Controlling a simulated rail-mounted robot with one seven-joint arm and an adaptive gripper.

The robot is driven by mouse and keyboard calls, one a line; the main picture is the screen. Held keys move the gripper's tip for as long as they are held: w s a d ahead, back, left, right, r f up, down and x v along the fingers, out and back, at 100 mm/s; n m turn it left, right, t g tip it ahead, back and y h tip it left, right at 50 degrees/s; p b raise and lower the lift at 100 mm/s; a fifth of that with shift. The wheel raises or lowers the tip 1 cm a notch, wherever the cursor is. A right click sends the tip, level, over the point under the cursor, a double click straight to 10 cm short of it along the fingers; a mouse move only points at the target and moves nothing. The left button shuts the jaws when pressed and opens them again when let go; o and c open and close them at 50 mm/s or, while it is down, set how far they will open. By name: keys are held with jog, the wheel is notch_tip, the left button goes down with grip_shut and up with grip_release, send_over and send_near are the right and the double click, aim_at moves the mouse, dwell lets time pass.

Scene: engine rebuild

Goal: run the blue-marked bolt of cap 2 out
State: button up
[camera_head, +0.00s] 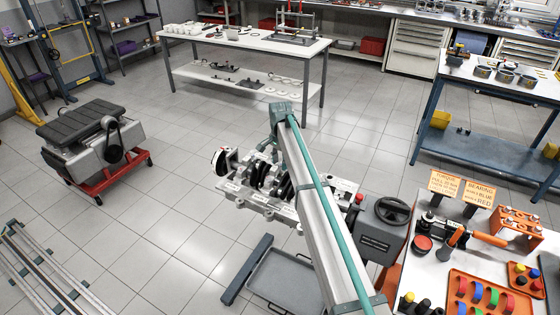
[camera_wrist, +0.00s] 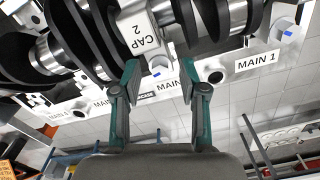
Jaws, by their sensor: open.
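In the wrist view, cap 2 (camera_wrist: 140,38) carries a white label reading "CAP 2". A round bolt head with a small blue mark, the blue-marked bolt of cap 2 (camera_wrist: 157,70), shows just below that label. My gripper (camera_wrist: 160,68) is open, with one teal finger on each side of the bolt head. I cannot tell whether either finger touches it. In the head view the engine block (camera_head: 262,205) stands at the middle with its crankshaft exposed. My arm covers part of it, and the fingers cannot be made out there.
Another blue-marked bolt (camera_wrist: 288,34) sits near the "MAIN 1" label (camera_wrist: 258,61). Dark crank webs (camera_wrist: 200,20) lie close beside cap 2. A bench with an orange tray (camera_head: 490,297) and sign cards (camera_head: 445,184) stands at the right. An engine on a red stand (camera_head: 110,172) is at the left.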

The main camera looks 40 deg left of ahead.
jog(key=shift+c, duration=0.2)
grip_shut()
jog(key=shift+n, duration=0.4)
